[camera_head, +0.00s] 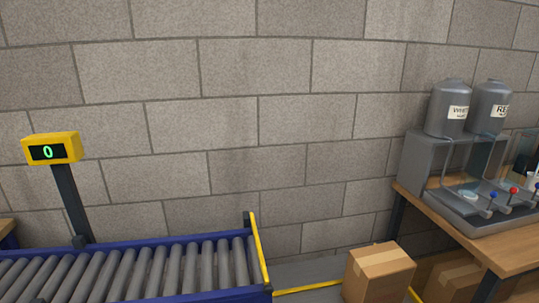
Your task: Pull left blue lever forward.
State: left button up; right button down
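The left blue lever (493,196) is a small blue-knobbed lever on the front of the grey bottling machine (420,160) at the right. It looks upright, but it is too small to tell its tilt exactly. A red lever (513,191) stands to its right. Another blue lever (536,187) is at the picture's right edge. Two grey tanks with white labels, the left tank (448,112) and the right tank (490,105), stand on top of the machine. Neither of my grippers is in view.
The machine stands on a wooden table (490,252). A closed cardboard box (380,274) sits on the floor left of the table. A blue roller conveyor (130,272) with a yellow end bar fills the lower left. A yellow display (51,149) on a post reads 0.

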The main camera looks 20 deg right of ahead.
aim_at(494, 194)
jog(key=k+l+u, duration=0.15)
jog(key=l, duration=0.3)
jog(key=k+l+u, duration=0.2)
jog(key=l, duration=0.2)
jog(key=l+u, duration=0.15)
jog(key=l, duration=0.25)
jog(key=k+l+u, duration=0.2)
jog(key=l, duration=0.2)
jog(key=k+l, duration=0.25)
jog(key=l, duration=0.2)
jog(key=k+l, duration=0.2)
jog(key=l, duration=0.25)
jog(key=k+l, duration=0.25)
jog(key=l, duration=0.2)
jog(key=k+l+u, duration=0.1)
jog(key=k+l, duration=0.15)
jog(key=l, duration=0.2)
jog(key=k+l, duration=0.25)
jog(key=l, duration=0.2)
